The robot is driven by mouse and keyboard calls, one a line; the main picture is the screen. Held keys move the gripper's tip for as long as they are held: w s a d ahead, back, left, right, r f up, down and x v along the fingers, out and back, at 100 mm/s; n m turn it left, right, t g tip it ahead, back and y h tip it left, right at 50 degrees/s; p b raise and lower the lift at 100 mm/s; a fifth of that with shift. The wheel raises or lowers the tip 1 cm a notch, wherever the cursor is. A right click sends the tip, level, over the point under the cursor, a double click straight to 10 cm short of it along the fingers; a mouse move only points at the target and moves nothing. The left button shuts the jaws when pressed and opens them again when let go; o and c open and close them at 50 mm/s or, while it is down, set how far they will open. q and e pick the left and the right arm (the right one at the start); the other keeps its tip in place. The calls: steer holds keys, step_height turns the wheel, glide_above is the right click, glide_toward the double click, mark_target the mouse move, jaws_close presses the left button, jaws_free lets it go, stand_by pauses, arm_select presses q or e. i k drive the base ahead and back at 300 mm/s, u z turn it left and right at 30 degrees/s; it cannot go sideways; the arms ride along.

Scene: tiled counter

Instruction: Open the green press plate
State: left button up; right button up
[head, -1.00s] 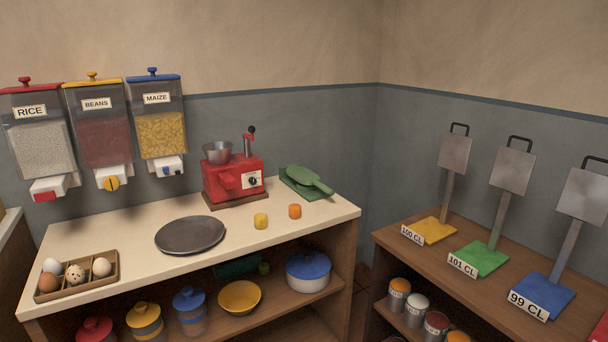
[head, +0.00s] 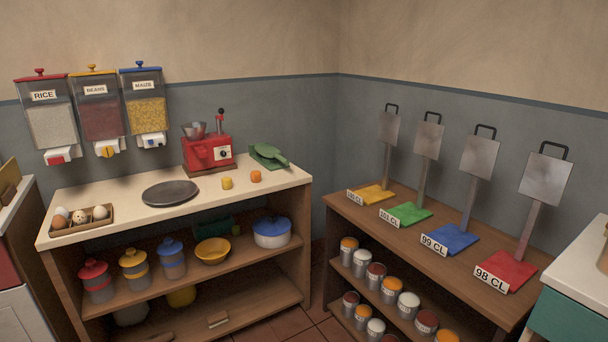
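A flat green press (head: 268,155) lies on the cream counter at its back right corner, beside the red machine. A lighter green, paddle-shaped part with a handle lies over its darker green base, so it looks closed. Another green thing, a flat plate (head: 407,214) labelled 101 CL, lies on the brown shelf unit at the right. A post rises from it to a grey metal panel (head: 428,140) with a black handle. Neither of my grippers is in view.
The red machine (head: 208,153), a dark round griddle (head: 170,193), yellow and orange pieces and an egg tray (head: 113,217) stand on the counter (head: 210,212). Dispensers hang above it. Yellow, blue and red plates flank the 101 CL plate. Floor shows between the two units.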

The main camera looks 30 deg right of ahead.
mark_target(266, 150)
steer(key=z, duration=1.5)
steer(key=i, duration=1.3)
steer(key=u, duration=0.45)
steer(key=i, duration=0.9)
steer(key=u, duration=1.05)
